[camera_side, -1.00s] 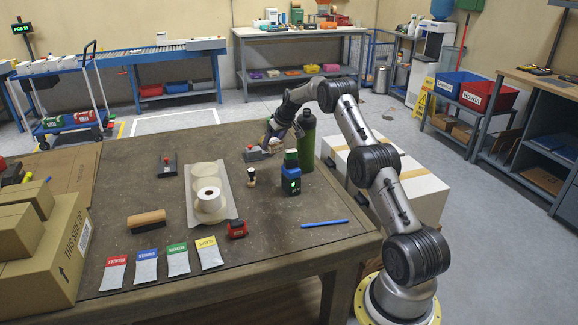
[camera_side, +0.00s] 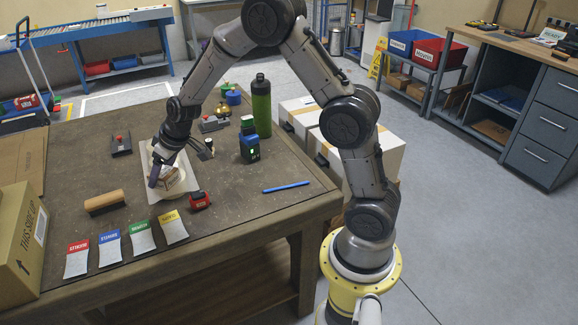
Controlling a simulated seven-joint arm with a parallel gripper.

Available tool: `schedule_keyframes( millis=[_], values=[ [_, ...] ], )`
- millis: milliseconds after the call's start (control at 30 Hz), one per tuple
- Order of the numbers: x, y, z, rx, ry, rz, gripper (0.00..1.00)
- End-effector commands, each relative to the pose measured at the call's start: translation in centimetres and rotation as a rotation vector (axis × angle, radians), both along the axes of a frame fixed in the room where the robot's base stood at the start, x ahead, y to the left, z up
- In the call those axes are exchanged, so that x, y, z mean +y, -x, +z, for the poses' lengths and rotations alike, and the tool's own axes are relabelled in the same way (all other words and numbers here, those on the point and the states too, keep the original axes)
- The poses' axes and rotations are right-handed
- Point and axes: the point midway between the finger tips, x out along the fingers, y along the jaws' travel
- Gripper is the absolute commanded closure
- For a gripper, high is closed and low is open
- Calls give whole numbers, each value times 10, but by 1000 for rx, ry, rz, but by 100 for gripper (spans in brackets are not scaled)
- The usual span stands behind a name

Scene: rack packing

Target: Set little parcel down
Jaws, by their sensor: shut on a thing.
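My gripper (camera_side: 165,176) points down over the pale strip (camera_side: 195,187) on the brown workbench. It is shut on a small tan parcel (camera_side: 168,175), which is partly hidden by the dark fingers. The parcel is over the part of the strip where a white roll (camera_side: 175,190) shows in part below it. I cannot tell whether the parcel touches the roll or is held just above it.
A wooden-backed brush (camera_side: 104,201), a red tape measure (camera_side: 199,201) and several coloured-top packets (camera_side: 110,247) lie around the strip. A blue device (camera_side: 249,148) and a green bottle (camera_side: 261,107) stand to the right. A large carton (camera_side: 18,240) is at the left edge.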

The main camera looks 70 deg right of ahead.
Motion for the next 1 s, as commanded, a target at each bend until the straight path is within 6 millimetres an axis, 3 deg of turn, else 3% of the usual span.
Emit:
schedule_keyframes(
  millis=[33, 200, 367, 567, 767, 1000],
  values=[
    [13, 13, -2, 2, 2, 12, 86],
    [37, 50, -12, 4, 8, 18, 86],
    [35, 80, -19, 0, 15, -16, 86],
    [-14, 108, -17, -13, 14, -180, 86],
    [-77, 144, -10, -22, 15, -405, 86],
    [-160, 223, 0, -13, 28, -778, 86]
  ],
)
